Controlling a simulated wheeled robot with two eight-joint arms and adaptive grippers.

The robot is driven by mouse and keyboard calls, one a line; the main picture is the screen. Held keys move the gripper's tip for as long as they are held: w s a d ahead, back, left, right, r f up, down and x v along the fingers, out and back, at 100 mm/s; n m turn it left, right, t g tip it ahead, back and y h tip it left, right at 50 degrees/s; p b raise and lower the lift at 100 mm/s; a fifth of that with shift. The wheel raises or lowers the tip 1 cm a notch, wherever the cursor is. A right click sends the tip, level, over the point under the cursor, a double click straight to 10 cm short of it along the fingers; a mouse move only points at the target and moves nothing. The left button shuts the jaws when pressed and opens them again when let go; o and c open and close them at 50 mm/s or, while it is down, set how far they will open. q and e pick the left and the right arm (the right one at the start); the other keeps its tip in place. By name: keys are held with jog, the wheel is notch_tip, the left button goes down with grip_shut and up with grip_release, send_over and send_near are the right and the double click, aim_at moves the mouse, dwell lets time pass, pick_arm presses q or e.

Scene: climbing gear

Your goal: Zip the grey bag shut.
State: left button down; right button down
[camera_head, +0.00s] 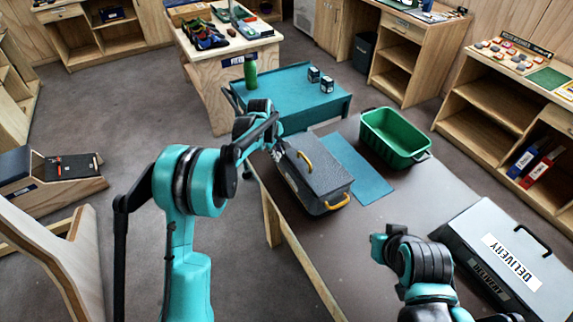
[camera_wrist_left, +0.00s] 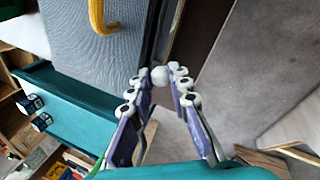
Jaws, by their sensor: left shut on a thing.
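The grey bag (camera_head: 322,172) is a boxy case with yellow handles, lying on the brown table. Its grey top and one yellow handle also show in the left wrist view (camera_wrist_left: 85,45), with a dark strip along its edge. My left gripper (camera_head: 277,153) is at the bag's far left corner. In the left wrist view its fingertips (camera_wrist_left: 160,82) are shut on a small pale round knob (camera_wrist_left: 159,75) beside the dark edge. Whether the zip is open along its length cannot be told. My right arm is at the lower right, its fingers not visible.
A teal mat (camera_head: 358,168) lies right of the bag, with a green bin (camera_head: 393,138) beyond it. A grey delivery case (camera_head: 505,255) lies at the table's right. A teal bench (camera_head: 295,95) with a green bottle (camera_head: 251,72) stands behind. The middle of the brown table is clear.

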pick_arm(q)
jog(key=shift+w+a, duration=0.8)
jog(key=shift+w, duration=0.3)
jog(key=c, duration=1.4)
grip_release()
jog(key=v, duration=1.2)
